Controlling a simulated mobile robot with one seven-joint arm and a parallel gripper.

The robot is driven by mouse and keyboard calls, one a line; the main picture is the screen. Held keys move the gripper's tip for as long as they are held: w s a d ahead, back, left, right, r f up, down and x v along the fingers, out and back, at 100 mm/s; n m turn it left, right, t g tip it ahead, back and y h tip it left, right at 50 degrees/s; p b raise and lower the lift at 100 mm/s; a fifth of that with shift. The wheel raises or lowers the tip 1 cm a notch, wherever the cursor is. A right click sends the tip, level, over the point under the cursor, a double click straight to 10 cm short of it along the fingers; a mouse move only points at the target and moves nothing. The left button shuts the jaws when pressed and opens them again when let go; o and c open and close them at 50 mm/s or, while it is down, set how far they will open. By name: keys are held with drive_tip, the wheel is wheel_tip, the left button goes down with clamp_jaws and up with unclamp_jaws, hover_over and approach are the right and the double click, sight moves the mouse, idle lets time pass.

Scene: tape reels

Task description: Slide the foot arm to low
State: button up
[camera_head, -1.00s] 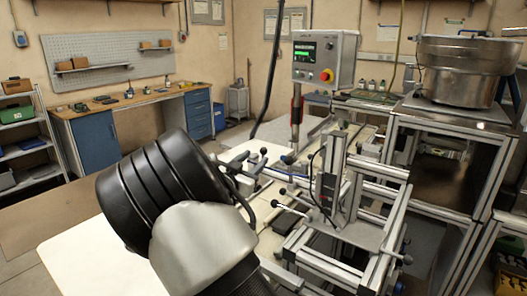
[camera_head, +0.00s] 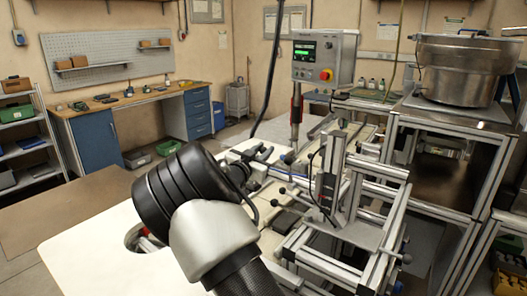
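My arm fills the lower middle of the view, with a black ribbed joint and a grey link. A metal machine frame stands right of the arm, with an upright slide column (camera_head: 328,178) and black-knobbed levers (camera_head: 282,191). Grey clamp-like parts with dark ends (camera_head: 258,154) lie just beyond my arm. I cannot tell which of these parts is the foot arm, nor its height setting.
A control box (camera_head: 324,58) with a red button stands on a post behind the machine. A steel bowl (camera_head: 458,70) sits on a frame at right. A pale tabletop (camera_head: 90,250) with a round opening lies left of my arm. A workbench (camera_head: 130,103) stands at the back left.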

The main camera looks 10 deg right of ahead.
clamp_jaws()
drive_tip(key=shift+f+b, duration=1.15)
drive_tip(key=shift+f, duration=0.9)
drive_tip(key=o, duration=0.8)
unclamp_jaws()
drive_tip(key=shift+f, duration=0.15)
drive_tip(key=shift+s+a+r, duration=0.1)
drive_tip(key=shift+r, duration=0.1)
drive_tip(key=v, duration=1.7)
drive_tip(key=shift+s, duration=0.15)
